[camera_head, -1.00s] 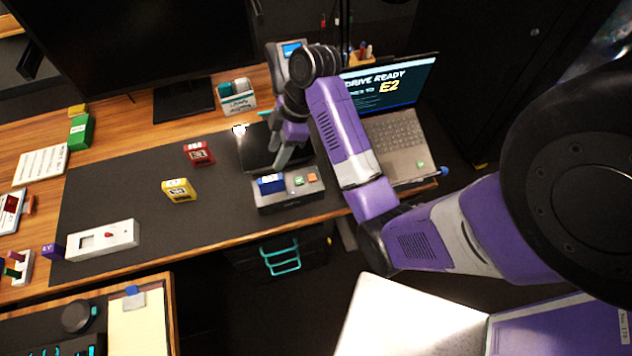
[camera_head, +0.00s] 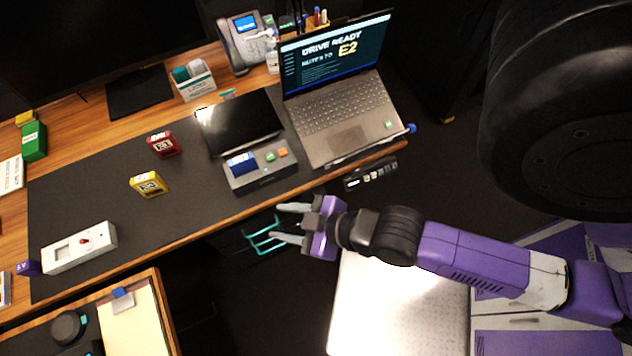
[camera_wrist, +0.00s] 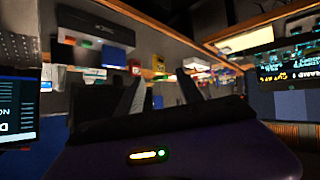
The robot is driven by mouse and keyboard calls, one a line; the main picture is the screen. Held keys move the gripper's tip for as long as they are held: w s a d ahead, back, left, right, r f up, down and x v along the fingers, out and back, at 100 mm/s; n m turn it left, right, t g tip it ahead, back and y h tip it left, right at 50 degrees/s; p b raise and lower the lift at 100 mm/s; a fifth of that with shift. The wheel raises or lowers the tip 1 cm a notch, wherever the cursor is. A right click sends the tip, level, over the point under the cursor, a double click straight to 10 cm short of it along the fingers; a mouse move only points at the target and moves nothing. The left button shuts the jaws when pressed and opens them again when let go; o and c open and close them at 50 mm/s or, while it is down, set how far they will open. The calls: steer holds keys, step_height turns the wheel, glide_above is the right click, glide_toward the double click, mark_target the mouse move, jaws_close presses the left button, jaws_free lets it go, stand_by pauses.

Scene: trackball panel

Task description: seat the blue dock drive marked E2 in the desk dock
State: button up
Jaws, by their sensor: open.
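The blue dock drive (camera_head: 242,163) stands in the left part of the grey desk dock (camera_head: 262,178), beside the dock's green and orange buttons. Its marking is too small to read. In the wrist view the blue drive (camera_wrist: 114,57) and the dock (camera_wrist: 80,64) show at upper left. The laptop (camera_head: 342,118) reads "DRIVE READY" and "E2". My gripper (camera_head: 290,222) is open and empty, off the front edge of the desk, below and to the right of the dock, apart from it. Whether the drive is fully down in its slot is hard to tell.
A red drive (camera_head: 164,145) and a yellow drive (camera_head: 150,184) stand on the dark mat left of the dock. A black tablet-like panel (camera_head: 238,122) lies behind the dock. A white box (camera_head: 79,247) is at front left. A teal handle (camera_head: 262,238) shows below the desk edge.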

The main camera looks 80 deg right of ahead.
steer(key=s+a+r+t+y, duration=0.1)
steer(key=s+a+r+t, duration=0.2)
steer(key=s+r, duration=0.4)
step_height(320, 180, up, 6)
steer(key=shift+a+t+y, duration=0.2)
steer(key=shift+t+y, duration=0.1)
steer(key=shift+t, duration=0.1)
steer(key=shift+s, duration=0.1)
step_height(320, 180, down, 6)
steer(key=b, duration=0.6)
steer(key=shift+f, duration=0.2)
steer(key=shift+c, duration=0.2)
stand_by(0.5)
